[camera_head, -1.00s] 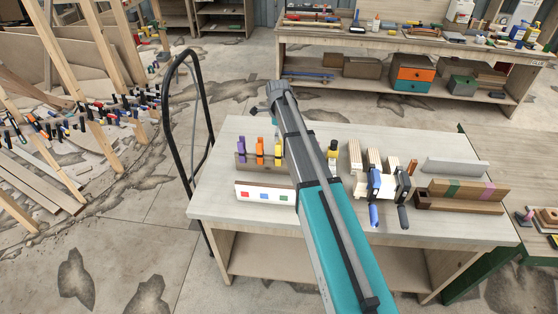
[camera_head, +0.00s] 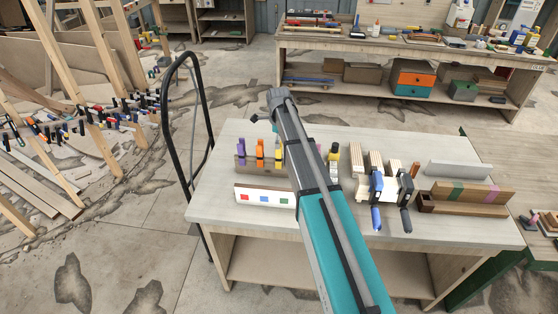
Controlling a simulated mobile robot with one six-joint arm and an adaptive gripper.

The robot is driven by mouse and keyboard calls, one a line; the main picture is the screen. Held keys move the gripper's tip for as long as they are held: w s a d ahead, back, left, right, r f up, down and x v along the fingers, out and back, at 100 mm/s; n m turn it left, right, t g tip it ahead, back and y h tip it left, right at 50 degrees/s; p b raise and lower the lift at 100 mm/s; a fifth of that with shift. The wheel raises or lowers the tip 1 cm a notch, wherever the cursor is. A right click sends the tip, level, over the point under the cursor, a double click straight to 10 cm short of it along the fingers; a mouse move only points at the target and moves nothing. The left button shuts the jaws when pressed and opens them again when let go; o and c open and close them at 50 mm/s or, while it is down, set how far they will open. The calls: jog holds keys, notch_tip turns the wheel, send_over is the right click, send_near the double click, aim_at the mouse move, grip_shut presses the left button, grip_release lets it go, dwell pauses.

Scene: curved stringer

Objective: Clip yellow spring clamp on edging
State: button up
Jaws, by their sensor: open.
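A yellow spring clamp (camera_head: 333,155) with dark parts stands on the workbench, just right of my arm, which partly covers that area. A curved line of wood strips (camera_head: 75,129) at the left carries several clamps; it may be the edging, but I cannot tell for sure. My arm reaches from the bottom right up over the workbench, its upper end left of the yellow clamp in the picture. I cannot make out my gripper's fingers; the arm hides what lies behind it.
The workbench (camera_head: 225,210) holds a purple clamp (camera_head: 241,152), orange clamps (camera_head: 260,153), a white board with coloured squares (camera_head: 262,195), blue and black clamps (camera_head: 376,190) on wood blocks, and a brown box (camera_head: 465,198). A black hoop rail (camera_head: 168,110) stands at its left.

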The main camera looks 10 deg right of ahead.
jog(key=shift+s+f+b, duration=0.15)
jog(key=shift+f+b, duration=1.8)
jog(key=shift+f, duration=0.3)
jog(key=c, duration=1.3)
jog(key=shift+r, duration=0.15)
notch_tip(320, 180, up, 10)
jog(key=p, duration=1)
